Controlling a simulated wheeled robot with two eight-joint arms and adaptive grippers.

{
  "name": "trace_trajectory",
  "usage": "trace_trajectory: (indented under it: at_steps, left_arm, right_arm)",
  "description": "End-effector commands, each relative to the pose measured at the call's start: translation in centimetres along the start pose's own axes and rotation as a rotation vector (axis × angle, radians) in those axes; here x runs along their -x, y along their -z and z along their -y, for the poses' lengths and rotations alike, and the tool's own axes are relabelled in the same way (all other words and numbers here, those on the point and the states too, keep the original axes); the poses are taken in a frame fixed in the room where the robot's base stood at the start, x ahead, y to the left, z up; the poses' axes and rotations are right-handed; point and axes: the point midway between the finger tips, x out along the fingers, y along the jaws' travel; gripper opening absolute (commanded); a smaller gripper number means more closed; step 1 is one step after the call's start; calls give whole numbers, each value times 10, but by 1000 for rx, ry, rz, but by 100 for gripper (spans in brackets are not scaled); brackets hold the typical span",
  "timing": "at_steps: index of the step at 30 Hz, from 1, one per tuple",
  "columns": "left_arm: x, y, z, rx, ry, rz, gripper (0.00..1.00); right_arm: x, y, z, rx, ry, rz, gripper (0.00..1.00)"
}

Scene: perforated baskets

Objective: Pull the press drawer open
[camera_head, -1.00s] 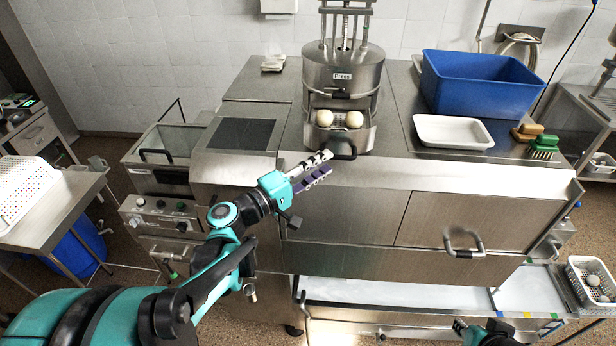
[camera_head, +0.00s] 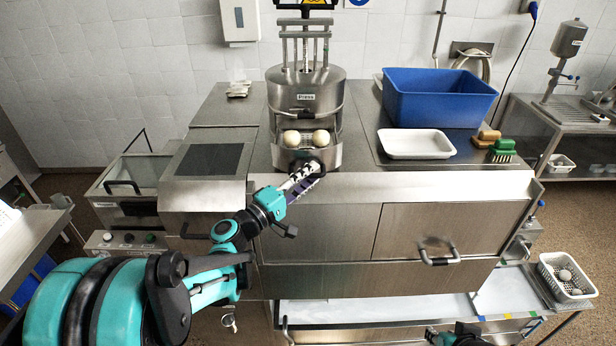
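The steel press (camera_head: 306,92), labelled "Press", stands upright on the counter. Its drawer (camera_head: 292,158) is at the base, with two pale round balls (camera_head: 305,138) visible in it. The drawer's dark handle (camera_head: 319,165) is on the front and partly covered by my gripper. My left gripper (camera_head: 312,174) reaches up from the lower left, its fingertips at the handle. Its fingers look close together; whether they are closed on the handle is unclear. My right gripper (camera_head: 438,336) shows only partly at the bottom edge, far from the press.
A blue tub (camera_head: 437,97), a white tray (camera_head: 415,144) and brushes (camera_head: 500,150) stand right of the press. A cabinet handle (camera_head: 438,252) juts out below the counter. A white basket (camera_head: 567,276) stands at the right. The counter left of the press is mostly clear.

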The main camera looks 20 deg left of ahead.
Motion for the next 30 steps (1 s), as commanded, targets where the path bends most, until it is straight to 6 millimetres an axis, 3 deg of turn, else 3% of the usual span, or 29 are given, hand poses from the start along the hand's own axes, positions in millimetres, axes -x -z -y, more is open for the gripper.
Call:
trace_trajectory:
  at_steps: [4,8,16,24,30]
  left_arm:
    - [0,0,0,0,0,0,33]
    - [0,0,0,0,0,0,0]
    - [4,-4,-2,1,0,0,0]
    - [45,-45,-13,0,0,1,0]
    - [62,-62,-17,1,-1,1,0]
  right_arm:
    - [0,0,0,0,0,0,28]
    - [0,0,0,0,0,0,28]
    - [0,0,0,0,0,0,28]
    - [2,1,0,0,0,0,28]
    - [3,2,0,0,0,0,28]
